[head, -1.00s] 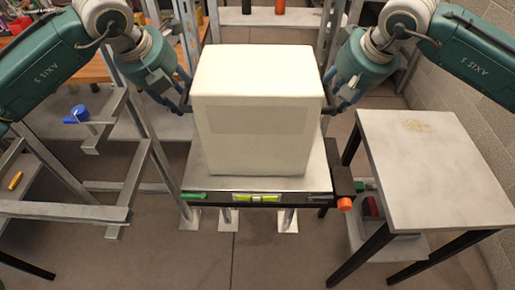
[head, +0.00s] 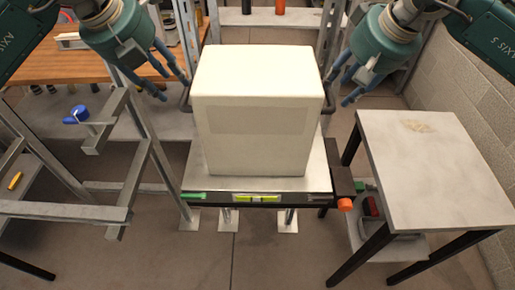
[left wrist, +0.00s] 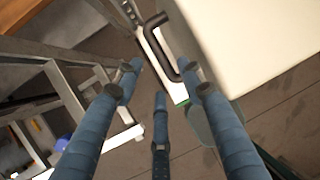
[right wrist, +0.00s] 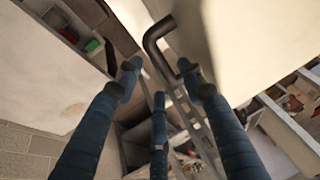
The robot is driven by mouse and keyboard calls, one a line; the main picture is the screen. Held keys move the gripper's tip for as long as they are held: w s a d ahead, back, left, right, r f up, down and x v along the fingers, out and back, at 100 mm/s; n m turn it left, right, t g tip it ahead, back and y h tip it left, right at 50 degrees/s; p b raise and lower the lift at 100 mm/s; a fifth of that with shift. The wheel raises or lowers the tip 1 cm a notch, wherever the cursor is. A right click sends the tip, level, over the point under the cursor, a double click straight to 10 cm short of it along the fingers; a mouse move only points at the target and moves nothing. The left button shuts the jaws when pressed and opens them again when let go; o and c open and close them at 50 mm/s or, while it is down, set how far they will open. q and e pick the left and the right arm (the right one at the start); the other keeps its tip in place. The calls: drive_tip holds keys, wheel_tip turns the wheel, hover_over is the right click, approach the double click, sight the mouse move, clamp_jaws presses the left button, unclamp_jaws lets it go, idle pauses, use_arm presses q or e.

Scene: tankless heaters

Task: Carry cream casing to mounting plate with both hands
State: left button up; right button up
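The cream casing (head: 255,115) stands upright on a steel-topped stand (head: 190,175). A dark handle sticks out on each side: the left one shows in the left wrist view (left wrist: 165,50), the right one in the right wrist view (right wrist: 156,42). My left gripper (head: 174,88) is open and empty, just left of the casing by its handle. My right gripper (head: 338,90) is open and empty, just right of the casing by its handle. Both grippers' fingers appear apart from the handles. I cannot tell which surface is the mounting plate.
A pale-topped table (head: 430,165) stands at the right. A grey metal frame (head: 65,210) is at the left, with a wooden bench (head: 100,66) behind. Bare floor lies in front.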

drive_tip(key=v, duration=0.6)
drive_tip(key=shift+r, duration=0.25)
drive_tip(key=shift+s, duration=0.2)
